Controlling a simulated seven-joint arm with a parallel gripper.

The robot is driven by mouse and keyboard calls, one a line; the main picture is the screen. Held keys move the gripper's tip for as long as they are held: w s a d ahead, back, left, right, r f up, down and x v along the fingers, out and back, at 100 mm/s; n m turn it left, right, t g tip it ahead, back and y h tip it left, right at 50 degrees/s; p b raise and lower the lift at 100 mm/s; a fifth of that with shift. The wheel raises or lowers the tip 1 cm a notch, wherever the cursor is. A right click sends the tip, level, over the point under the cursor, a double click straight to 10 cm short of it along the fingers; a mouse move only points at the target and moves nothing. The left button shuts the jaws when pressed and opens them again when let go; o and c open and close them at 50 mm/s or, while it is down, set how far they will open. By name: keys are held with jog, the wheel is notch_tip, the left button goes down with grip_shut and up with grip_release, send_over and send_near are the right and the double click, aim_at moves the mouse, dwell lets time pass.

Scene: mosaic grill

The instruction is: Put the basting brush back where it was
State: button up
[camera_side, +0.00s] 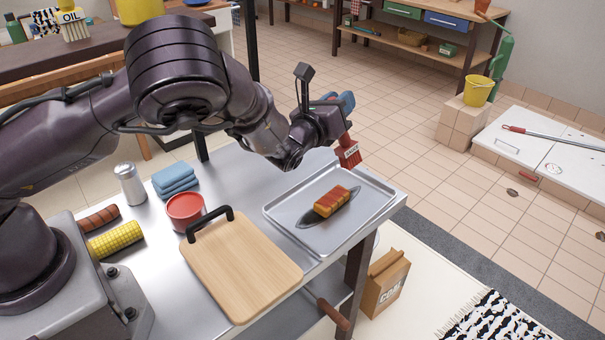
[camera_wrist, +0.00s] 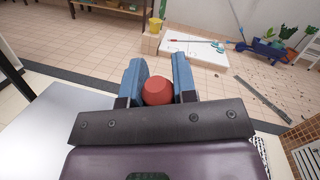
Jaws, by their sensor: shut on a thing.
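My gripper (camera_side: 342,108) is shut on the red basting brush (camera_side: 348,154), with the brush end pointing down above the far right part of the metal tray (camera_side: 378,197). In the wrist view the red end of the brush (camera_wrist: 157,93) sits between the two blue fingers of my gripper (camera_wrist: 159,72). On the tray lies a dark oval plate (camera_side: 308,220) with a browned block of food (camera_side: 331,201) that has red sauce on top. The brush hangs clear of the food. A red bowl (camera_side: 186,212) stands left of the tray.
A wooden cutting board (camera_side: 243,265) with a dark handle lies in front of the bowl. Folded blue cloths (camera_side: 174,178), a shaker (camera_side: 129,184), corn (camera_side: 115,240) and a sausage (camera_side: 99,218) are at the left. The table ends just right of the tray.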

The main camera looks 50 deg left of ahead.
jog(key=s+a+f+g+y, duration=0.2)
jog(key=s+a+f, duration=0.1)
jog(key=s+a, duration=1)
notch_tip(320, 180, down, 8)
jog(key=s+a+m+h, duration=0.1)
jog(key=s+a+m, duration=0.1)
jog(key=m, duration=0.1)
jog(key=shift+s+r+t+h, duration=0.15)
jog(key=shift+s+t+h, duration=0.15)
jog(key=shift+h, duration=0.1)
jog(key=o, duration=0.9)
jog(key=shift+o, duration=0.2)
